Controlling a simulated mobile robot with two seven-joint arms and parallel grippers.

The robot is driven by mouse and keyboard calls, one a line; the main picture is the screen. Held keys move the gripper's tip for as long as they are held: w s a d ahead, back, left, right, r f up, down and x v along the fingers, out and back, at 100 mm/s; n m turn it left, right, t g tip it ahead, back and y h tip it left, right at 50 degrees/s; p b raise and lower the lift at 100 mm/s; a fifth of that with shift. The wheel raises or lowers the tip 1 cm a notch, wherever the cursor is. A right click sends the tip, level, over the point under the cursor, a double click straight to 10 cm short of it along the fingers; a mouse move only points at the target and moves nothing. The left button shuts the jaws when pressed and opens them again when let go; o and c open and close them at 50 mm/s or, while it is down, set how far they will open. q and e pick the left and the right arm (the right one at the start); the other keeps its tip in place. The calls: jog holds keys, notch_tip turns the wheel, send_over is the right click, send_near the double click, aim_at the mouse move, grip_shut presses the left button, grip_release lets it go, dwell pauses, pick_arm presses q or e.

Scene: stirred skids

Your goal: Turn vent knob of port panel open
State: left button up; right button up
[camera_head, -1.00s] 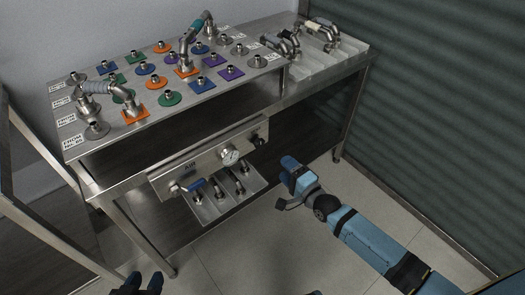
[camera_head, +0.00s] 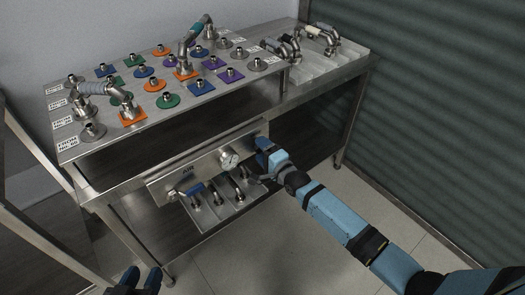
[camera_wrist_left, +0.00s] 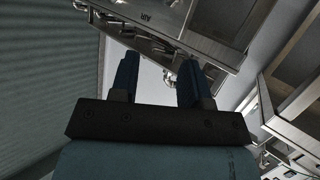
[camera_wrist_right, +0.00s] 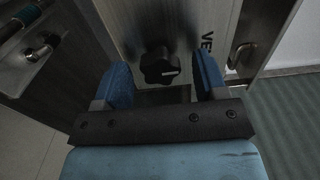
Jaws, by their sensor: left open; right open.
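In the head view my right gripper (camera_head: 263,148) covers the knob. My left gripper (camera_head: 143,277) is open and empty, low at the picture's bottom edge.
The steel table (camera_head: 100,195) carries several coloured ports with pipe fittings on top. A tray with several hose fittings (camera_head: 222,205) sits below the panel. A grey corrugated wall (camera_head: 440,120) stands at the right. Floor in front is clear.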

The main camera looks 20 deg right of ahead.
jog(key=c, duration=0.9)
